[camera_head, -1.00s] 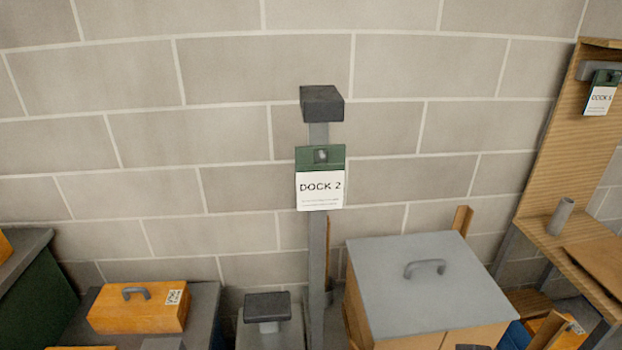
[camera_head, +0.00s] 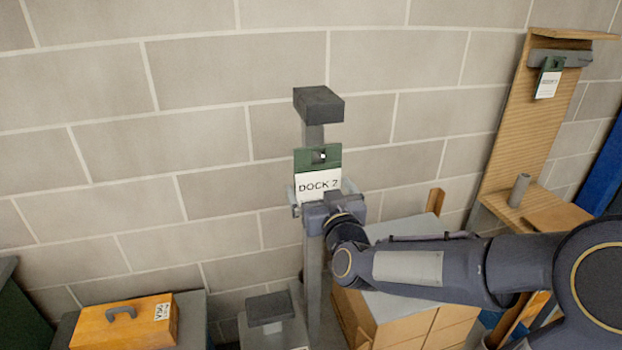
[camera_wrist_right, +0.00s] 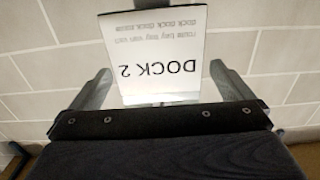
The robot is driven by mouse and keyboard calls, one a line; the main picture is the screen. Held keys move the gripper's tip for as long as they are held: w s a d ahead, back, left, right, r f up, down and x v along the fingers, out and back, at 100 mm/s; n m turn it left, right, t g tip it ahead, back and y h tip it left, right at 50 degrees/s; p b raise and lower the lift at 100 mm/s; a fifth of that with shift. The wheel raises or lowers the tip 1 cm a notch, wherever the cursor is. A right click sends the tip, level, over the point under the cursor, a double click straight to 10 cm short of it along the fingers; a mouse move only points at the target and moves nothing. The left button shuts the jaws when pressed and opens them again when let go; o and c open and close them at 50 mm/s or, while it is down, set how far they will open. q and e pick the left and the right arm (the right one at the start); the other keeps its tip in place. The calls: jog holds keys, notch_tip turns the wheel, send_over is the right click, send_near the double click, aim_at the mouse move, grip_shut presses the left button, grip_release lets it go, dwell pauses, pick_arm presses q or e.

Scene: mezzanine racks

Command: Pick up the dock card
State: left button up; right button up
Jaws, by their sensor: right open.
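The dock card (camera_head: 318,181) is white below a green top and reads "DOCK 2". It hangs on a grey post (camera_head: 313,136) in front of the block wall. My right gripper (camera_head: 318,193) is at the card's lower part and hides its bottom edge. In the right wrist view the card (camera_wrist_right: 158,50) appears upside down between the two fingers of the open right gripper (camera_wrist_right: 160,82), with room on either side. My left gripper is in neither view.
A second dock card (camera_head: 547,84) hangs on a wooden panel (camera_head: 509,115) at the right. A grey-lidded box (camera_head: 385,305) stands below my right arm. An orange case (camera_head: 125,325) sits at the lower left. The wall space left of the post is free.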

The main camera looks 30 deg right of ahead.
aim_at(318, 185)
jog(key=p+x, duration=0.1)
jog(key=x, duration=0.4)
jog(key=shift+d+f, duration=0.1)
jog(key=shift+f, duration=0.1)
jog(key=shift+c, duration=0.4)
jog(key=c, duration=0.6)
jog(key=shift+r, duration=0.1)
